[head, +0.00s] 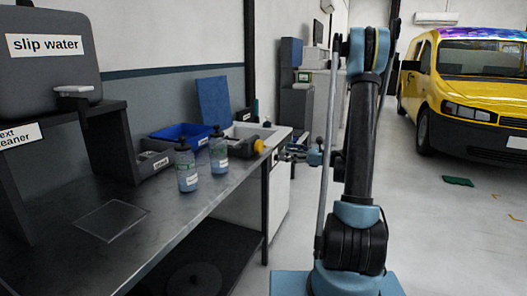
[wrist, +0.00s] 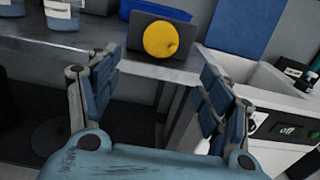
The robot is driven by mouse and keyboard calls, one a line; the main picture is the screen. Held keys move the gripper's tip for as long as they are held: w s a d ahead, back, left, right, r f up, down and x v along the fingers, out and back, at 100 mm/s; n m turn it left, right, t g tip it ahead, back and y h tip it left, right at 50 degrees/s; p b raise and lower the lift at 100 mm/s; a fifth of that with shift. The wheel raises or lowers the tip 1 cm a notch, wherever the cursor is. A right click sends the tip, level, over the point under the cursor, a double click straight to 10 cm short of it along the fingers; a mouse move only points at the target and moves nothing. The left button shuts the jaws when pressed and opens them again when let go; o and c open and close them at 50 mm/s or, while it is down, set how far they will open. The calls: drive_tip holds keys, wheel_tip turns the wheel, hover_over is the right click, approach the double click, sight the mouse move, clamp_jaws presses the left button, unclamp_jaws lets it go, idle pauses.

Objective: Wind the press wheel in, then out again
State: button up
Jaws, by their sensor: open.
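The press wheel, a round yellow knob (head: 259,146), sits on the end of a dark grey press body (head: 240,148) near the bench's right end. In the wrist view the yellow wheel (wrist: 160,39) faces me, on the dark face of the press at the bench edge. My gripper (wrist: 160,68) is open and empty, its two blue-padded fingers spread either side below the wheel. The wheel shows beyond the fingertips, apart from them. In the head view my gripper (head: 291,155) is small, just right of the wheel.
Two bottles (head: 187,168) stand on the metal bench (head: 160,212) left of the press. A blue tray (head: 185,133) and a grey bin (head: 153,163) lie behind. A sink unit (wrist: 262,90) with a switch panel is on the right. Open floor lies toward the yellow van (head: 472,90).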

sight(261, 148)
drive_tip(key=x, duration=1.3)
drive_tip(key=shift+s, duration=0.1)
drive_tip(key=c, duration=1)
